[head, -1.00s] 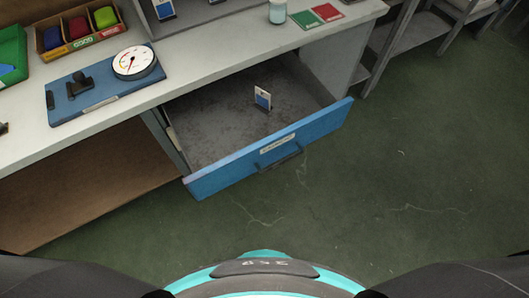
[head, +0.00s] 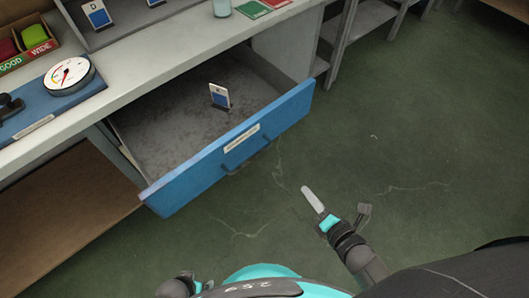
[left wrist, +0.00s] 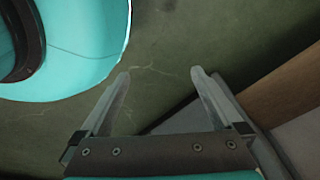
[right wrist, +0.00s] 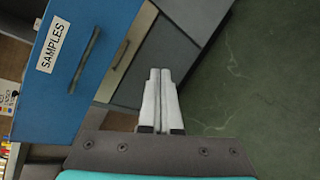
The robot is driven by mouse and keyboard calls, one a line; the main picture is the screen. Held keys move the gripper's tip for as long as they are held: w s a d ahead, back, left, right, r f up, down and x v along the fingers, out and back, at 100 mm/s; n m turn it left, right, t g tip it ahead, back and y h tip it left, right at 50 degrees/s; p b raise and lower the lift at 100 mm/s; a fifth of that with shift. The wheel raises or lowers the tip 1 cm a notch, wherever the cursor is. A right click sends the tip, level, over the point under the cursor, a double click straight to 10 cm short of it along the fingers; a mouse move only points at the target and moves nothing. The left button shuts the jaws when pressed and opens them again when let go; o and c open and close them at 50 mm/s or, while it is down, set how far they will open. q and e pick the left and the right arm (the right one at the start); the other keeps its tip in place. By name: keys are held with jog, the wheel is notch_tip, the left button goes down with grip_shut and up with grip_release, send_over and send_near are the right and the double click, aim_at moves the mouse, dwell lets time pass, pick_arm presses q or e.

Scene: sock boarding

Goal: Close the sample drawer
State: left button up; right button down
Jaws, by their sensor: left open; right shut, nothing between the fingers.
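The sample drawer (head: 205,165) is pulled out from under the counter, with a blue front, a dark bar handle and a white label. In the right wrist view its blue front (right wrist: 85,65) reads SAMPLES. A small blue and white card (head: 219,95) stands inside it. My right gripper (head: 307,190) is shut and empty, in front of the drawer and to the right of its handle, apart from it. It also shows shut in the right wrist view (right wrist: 160,75). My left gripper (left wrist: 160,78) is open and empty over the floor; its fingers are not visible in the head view.
An open space with a brown panel (head: 60,210) lies left of the drawer. The green floor (head: 420,120) is clear to the right.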

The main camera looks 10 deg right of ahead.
notch_tip(320, 180, up, 5)
jog(key=w+a+n+t+y+b, duration=0.1)
jog(key=a+n+t+y+b, duration=0.1)
jog(key=n, duration=0.5)
jog(key=n+y+b, duration=0.2)
jog(key=n+y, duration=0.2)
jog(key=n, duration=0.3)
send_near(252, 139)
jog(key=x, duration=0.5)
jog(key=shift+w+a, duration=0.2)
jog(key=shift+w, duration=0.05)
pick_arm(q)
jog(key=shift+w+d+r, duration=0.2)
jog(key=shift+w+d, duration=0.15)
jog(key=shift+w, duration=0.4)
jog(key=shift+w+d+r, duration=0.25)
jog(key=shift+w+d, duration=0.1)
jog(key=shift+w, duration=0.4)
jog(key=shift+w+d+r, duration=0.2)
jog(key=shift+w+d, duration=0.15)
jog(key=shift+w, duration=0.4)
pick_arm(e)
jog(key=shift+w+a, duration=0.35)
jog(key=shift+w, duration=0.15)
jog(key=shift+r, duration=0.1)
jog(key=shift+w, duration=0.1)
